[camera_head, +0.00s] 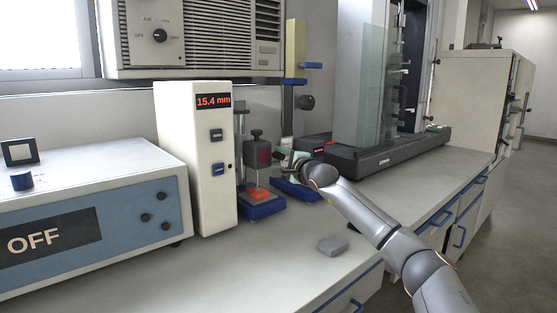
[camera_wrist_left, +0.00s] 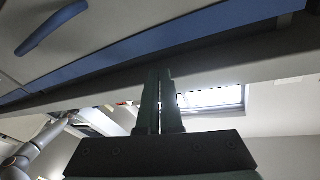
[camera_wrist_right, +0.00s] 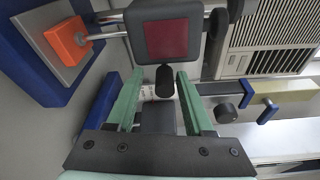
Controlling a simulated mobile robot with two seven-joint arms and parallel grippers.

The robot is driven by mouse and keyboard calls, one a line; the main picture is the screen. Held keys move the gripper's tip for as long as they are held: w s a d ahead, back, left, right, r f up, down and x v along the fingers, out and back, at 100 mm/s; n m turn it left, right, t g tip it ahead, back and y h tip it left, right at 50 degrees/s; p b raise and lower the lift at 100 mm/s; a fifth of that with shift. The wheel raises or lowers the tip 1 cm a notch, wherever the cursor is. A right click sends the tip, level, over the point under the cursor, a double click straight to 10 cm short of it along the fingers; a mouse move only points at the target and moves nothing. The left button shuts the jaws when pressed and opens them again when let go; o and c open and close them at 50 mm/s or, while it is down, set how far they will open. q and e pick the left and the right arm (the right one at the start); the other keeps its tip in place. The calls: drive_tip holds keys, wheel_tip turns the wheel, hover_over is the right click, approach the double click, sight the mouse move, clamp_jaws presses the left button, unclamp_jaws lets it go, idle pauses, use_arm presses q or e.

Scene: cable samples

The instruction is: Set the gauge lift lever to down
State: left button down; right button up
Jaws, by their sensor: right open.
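The gauge (camera_head: 259,158) has a dark head with a dark red display and a blue base. In the right wrist view its head (camera_wrist_right: 166,38) is at the top centre, and an orange block (camera_wrist_right: 66,45) sits on its plate at the left. A black knob (camera_wrist_right: 165,80), apparently the end of the lift lever, sticks out beside the head. My right gripper (camera_wrist_right: 160,88) is open, with a finger on either side of this knob; contact is not clear. In the head view the right gripper (camera_head: 291,161) is partly hidden by its wrist. My left gripper (camera_wrist_left: 160,78) looks shut and empty.
A white box (camera_head: 196,160) reading 15.4 mm stands left of the gauge. A stand with a black knob (camera_head: 305,102) rises behind. A dark-based machine (camera_head: 390,153) is at the right.

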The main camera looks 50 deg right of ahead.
use_arm(q)
drive_tip(key=r, duration=0.2)
drive_tip(key=r+h, duration=0.1)
drive_tip(key=shift+s+d+r+t, duration=0.1)
drive_tip(key=shift+s+d+t, duration=0.2)
drive_tip(key=shift+s, duration=0.05)
drive_tip(key=s+d+r+m+t+h+b, duration=0.2)
drive_tip(key=s+r+m+h+b, duration=0.2)
drive_tip(key=s+r+h+b, duration=0.55)
drive_tip(key=shift+w+d+f+y+p, duration=0.1)
drive_tip(key=shift+w+f+y+p, duration=0.2)
drive_tip(key=shift+w+y, duration=0.25)
drive_tip(key=shift+w+f+y+p, duration=0.15)
drive_tip(key=shift+w+y+p, duration=0.25)
drive_tip(key=shift+w, duration=0.2)
drive_tip(key=shift+w+d+f+y+p, duration=0.1)
drive_tip(key=shift+w+f+y+p, duration=0.2)
drive_tip(key=shift+w+y, duration=0.25)
use_arm(e)
drive_tip(key=v, duration=1.2)
drive_tip(key=shift+s, duration=0.25)
